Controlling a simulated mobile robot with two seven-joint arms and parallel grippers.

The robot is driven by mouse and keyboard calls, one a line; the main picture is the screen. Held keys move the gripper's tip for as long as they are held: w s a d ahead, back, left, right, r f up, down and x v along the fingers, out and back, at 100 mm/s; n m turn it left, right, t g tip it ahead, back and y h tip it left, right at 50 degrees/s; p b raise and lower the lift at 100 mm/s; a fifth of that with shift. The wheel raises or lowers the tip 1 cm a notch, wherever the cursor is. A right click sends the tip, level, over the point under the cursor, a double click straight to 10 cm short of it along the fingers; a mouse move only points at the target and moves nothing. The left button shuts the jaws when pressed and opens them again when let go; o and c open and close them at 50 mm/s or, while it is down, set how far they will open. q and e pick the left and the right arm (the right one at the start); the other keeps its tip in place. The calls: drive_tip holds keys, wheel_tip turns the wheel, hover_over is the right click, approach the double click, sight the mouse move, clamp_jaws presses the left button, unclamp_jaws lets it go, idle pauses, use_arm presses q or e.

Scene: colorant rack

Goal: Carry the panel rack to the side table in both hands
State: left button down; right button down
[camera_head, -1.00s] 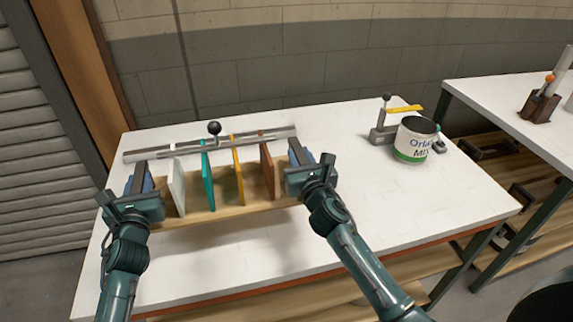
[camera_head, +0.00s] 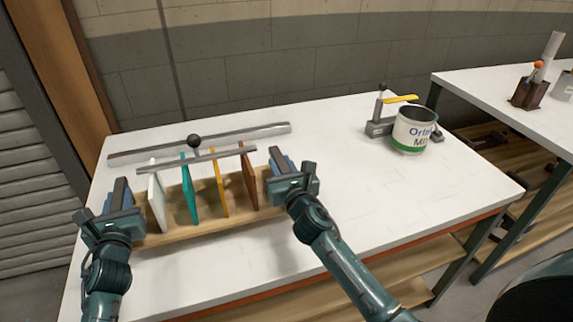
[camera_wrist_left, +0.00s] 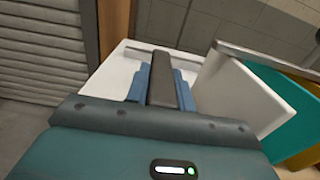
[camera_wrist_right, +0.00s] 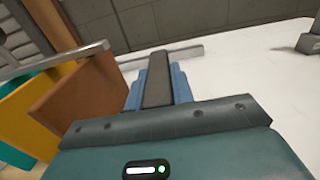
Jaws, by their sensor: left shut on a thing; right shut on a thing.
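The panel rack (camera_head: 205,227) has a wooden base holding several upright panels: white (camera_head: 157,203), teal (camera_head: 189,190), yellow (camera_head: 218,186) and brown (camera_head: 249,180). A thin grey bar runs across the panel tops. My left gripper (camera_head: 120,200) is shut on the rack's blue left end grip, and my right gripper (camera_head: 284,170) on its blue right end grip. The blue grips also show around the fingers in the left wrist view (camera_wrist_left: 133,88) and right wrist view (camera_wrist_right: 181,85). Whether the base touches the white table is unclear. The other table, likely the side table (camera_head: 500,105), stands at the right.
A long grey rail (camera_head: 240,134) lies on the white worktable (camera_head: 340,190) behind the rack. A labelled can (camera_head: 413,130) and a clamp with a yellow lever (camera_head: 382,122) stand at the right. A brown holder (camera_head: 528,93) stands on the right table. The worktable's middle is clear.

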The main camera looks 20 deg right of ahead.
use_arm(q)
drive_tip(key=shift+a, duration=0.15)
use_arm(e)
drive_tip(key=shift+d+f, duration=0.1)
